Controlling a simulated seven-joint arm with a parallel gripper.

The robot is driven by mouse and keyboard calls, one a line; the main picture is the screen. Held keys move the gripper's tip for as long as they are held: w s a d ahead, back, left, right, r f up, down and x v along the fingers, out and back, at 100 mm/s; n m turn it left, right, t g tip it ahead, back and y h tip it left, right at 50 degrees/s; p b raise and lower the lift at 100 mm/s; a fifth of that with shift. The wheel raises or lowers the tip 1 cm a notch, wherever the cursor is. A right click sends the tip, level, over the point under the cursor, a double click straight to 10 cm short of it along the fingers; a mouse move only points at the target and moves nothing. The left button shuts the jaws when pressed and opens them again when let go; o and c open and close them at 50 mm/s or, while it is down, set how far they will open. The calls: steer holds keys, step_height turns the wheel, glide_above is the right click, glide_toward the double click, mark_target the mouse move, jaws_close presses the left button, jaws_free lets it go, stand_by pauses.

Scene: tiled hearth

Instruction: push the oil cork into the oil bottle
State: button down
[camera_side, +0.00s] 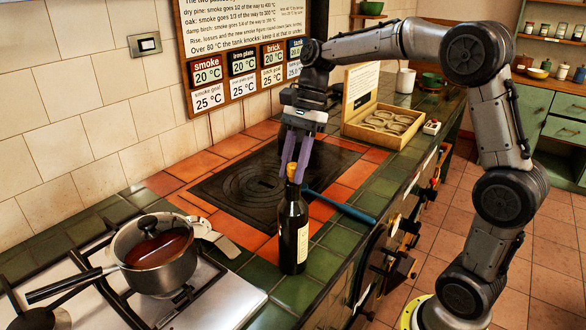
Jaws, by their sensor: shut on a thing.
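The dark oil bottle (288,236) with a pale label stands upright on the green tiles, near the front edge of the counter. The tan oil cork (292,170) is at the top of the bottle's neck. My gripper (292,174) points down over the bottle, its purple fingers shut on the cork. The fingers hide part of the cork, and I cannot tell how deep it sits in the neck.
A lidded pot (158,262) stands on the stove at the left. A black iron plate (240,188) lies behind the bottle. A teal-handled tool (340,204) lies to its right. An open wooden box (378,122) is farther back. Tiles around the bottle are mostly clear.

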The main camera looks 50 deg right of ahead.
steer(key=shift+r, duration=0.3)
steer(key=shift+r, duration=0.15)
steer(key=shift+f, duration=0.75)
stand_by(1.6)
steer(key=shift+r, duration=0.35)
steer(key=shift+f, duration=0.15)
stand_by(1.7)
steer(key=shift+r, duration=0.25)
steer(key=shift+w+f, duration=0.1)
steer(key=shift+f, duration=0.45)
stand_by(1.5)
steer(key=shift+r, duration=0.2)
steer(key=shift+r, duration=0.25)
